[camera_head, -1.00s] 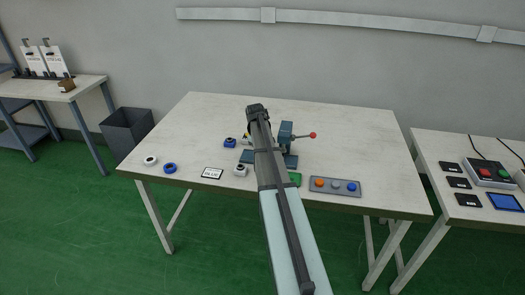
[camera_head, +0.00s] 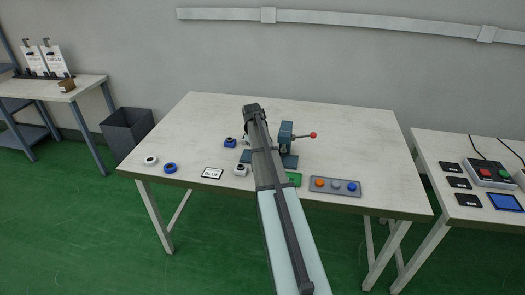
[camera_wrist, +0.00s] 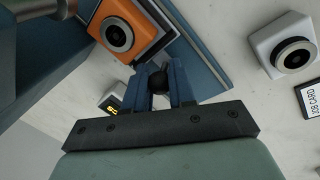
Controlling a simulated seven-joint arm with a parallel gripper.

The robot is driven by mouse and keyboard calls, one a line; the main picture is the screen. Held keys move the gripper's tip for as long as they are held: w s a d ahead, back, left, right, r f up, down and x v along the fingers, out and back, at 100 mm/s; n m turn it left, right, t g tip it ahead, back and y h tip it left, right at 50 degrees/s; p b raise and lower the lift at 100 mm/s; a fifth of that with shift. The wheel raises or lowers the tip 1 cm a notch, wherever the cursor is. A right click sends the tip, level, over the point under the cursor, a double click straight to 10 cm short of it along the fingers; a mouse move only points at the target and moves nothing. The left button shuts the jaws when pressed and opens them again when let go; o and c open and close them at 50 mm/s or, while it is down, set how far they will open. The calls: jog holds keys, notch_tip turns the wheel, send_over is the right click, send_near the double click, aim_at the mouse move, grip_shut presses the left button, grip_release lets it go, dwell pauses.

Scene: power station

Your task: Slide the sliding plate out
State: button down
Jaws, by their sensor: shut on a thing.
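My gripper (camera_wrist: 158,86) shows in the wrist view with two blue fingers shut on a small dark round knob (camera_wrist: 158,82). The knob lies close to the edge of a blue base (camera_wrist: 205,52). An orange block (camera_wrist: 118,32) with a dark round opening sits on a thin light-grey plate, which seems to be the sliding plate (camera_wrist: 147,53). The fingers hide how the knob joins the plate. In the head view, the blue fixture (camera_head: 287,140) with a red-tipped lever (camera_head: 312,135) stands on the table, partly behind my arm. My gripper is hidden there.
A white block (camera_wrist: 290,47) with a dark ring stands beside the base, near the card (camera_wrist: 308,98). A button panel (camera_head: 335,187) lies at the table's front. The table's back right is clear.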

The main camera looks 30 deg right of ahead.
jog(key=w+a, duration=0.5)
jog(key=shift+w+a, duration=0.1)
jog(key=shift+w, duration=0.05)
jog(key=c, duration=1)
grip_release()
jog(key=shift+o, duration=0.2)
notch_tip(320, 180, up, 14)
jog(key=a, duration=0.2)
jog(key=shift+s+a+f, duration=0.2)
jog(key=shift+s+a, duration=0.1)
